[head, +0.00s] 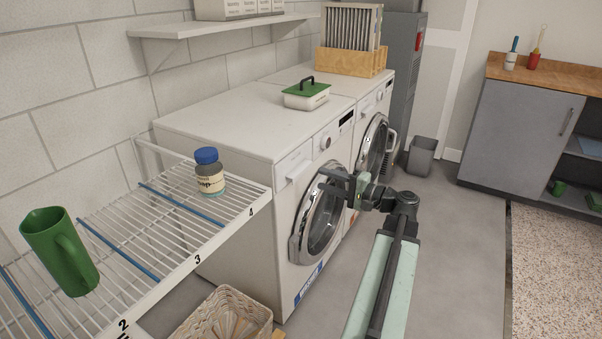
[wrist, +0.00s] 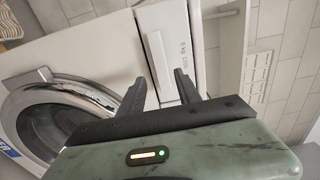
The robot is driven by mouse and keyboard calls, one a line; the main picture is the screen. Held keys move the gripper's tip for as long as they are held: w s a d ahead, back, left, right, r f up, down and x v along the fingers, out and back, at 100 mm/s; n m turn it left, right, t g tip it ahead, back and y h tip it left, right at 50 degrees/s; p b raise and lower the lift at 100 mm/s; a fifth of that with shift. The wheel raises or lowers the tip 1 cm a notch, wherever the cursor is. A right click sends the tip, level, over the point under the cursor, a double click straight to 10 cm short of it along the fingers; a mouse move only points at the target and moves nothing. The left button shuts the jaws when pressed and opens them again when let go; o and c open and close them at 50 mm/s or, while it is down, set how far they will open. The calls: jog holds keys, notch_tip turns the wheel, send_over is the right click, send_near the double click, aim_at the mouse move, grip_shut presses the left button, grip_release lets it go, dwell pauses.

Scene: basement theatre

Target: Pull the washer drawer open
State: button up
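The near white washer (head: 225,120) stands against the wall with its round door shut. Its drawer (head: 293,165) is at the upper left of the front panel and looks flush. In the wrist view the drawer (wrist: 165,30) has a pale upright handle bar (wrist: 158,60). My gripper (head: 328,179) is in front of the washer, beside the top of the round door, to the right of and below the drawer. In the wrist view my gripper (wrist: 161,88) is open and empty, with its fingers to either side of the handle's lower end. I see no contact with the handle.
A wire rack (head: 150,235) with a green pitcher (head: 58,250) and a blue-capped jar (head: 209,173) stands left of the washer. A wicker basket (head: 222,318) is below. The floor (head: 455,240) to the right is clear.

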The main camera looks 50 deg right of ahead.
aim_at(303, 174)
jog(key=x, duration=0.7)
jog(key=shift+a, duration=0.15)
jog(key=shift+s, duration=0.1)
grip_shut()
jog(key=shift+a+f, duration=0.1)
dwell(0.8)
